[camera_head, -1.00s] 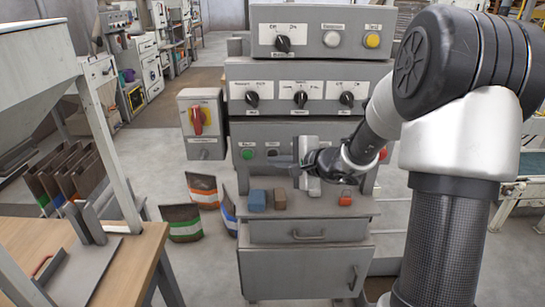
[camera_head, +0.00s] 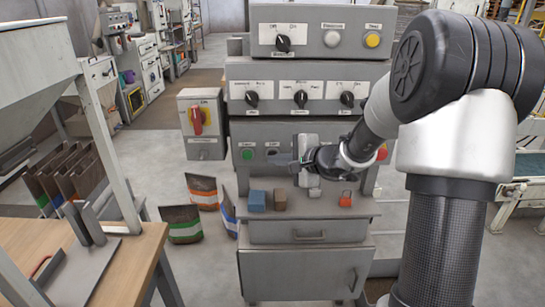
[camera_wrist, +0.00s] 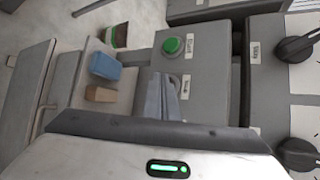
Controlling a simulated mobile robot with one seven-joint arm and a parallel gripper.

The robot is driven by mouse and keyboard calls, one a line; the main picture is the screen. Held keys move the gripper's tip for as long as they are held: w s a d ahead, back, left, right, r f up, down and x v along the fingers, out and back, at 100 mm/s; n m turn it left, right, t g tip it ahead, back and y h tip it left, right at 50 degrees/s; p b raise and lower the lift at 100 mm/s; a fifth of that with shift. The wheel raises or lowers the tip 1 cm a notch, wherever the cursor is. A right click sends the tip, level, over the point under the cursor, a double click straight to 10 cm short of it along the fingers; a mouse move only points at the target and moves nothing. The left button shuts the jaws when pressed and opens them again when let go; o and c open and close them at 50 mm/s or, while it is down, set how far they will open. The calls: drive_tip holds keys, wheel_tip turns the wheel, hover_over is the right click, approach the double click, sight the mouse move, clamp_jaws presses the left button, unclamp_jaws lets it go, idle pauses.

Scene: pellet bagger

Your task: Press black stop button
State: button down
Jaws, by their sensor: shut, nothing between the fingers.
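The grey control panel (camera_head: 350,133) carries a green button (camera_head: 247,155) at its left, which also shows in the wrist view (camera_wrist: 173,46). A label (camera_head: 272,144) sits to the right of that button. My gripper (camera_head: 274,159) is shut and empty, its fingertips pointing left at the panel face just below this label. In the wrist view the closed grey fingers (camera_wrist: 160,97) reach the panel beside the green button. The black stop button cannot be made out clearly; the fingers cover its area. I cannot tell whether they touch it.
Above are black rotary knobs (camera_head: 300,98) and a red rotary switch (camera_head: 197,120) on a side box. A red button (camera_head: 382,152) is right of my wrist. A blue block (camera_head: 256,200), a brown block (camera_head: 280,199) and a red padlock-like item (camera_head: 346,199) lie on the shelf below.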

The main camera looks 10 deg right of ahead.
drive_tip(key=shift+s+a+b, duration=0.1)
drive_tip(key=shift+s+b, duration=0.5)
drive_tip(key=shift+s, duration=0.1)
drive_tip(key=s+a+b, duration=0.1)
drive_tip(key=s+b, duration=0.2)
drive_tip(key=s, duration=0.3)
drive_tip(key=shift+b, duration=0.3)
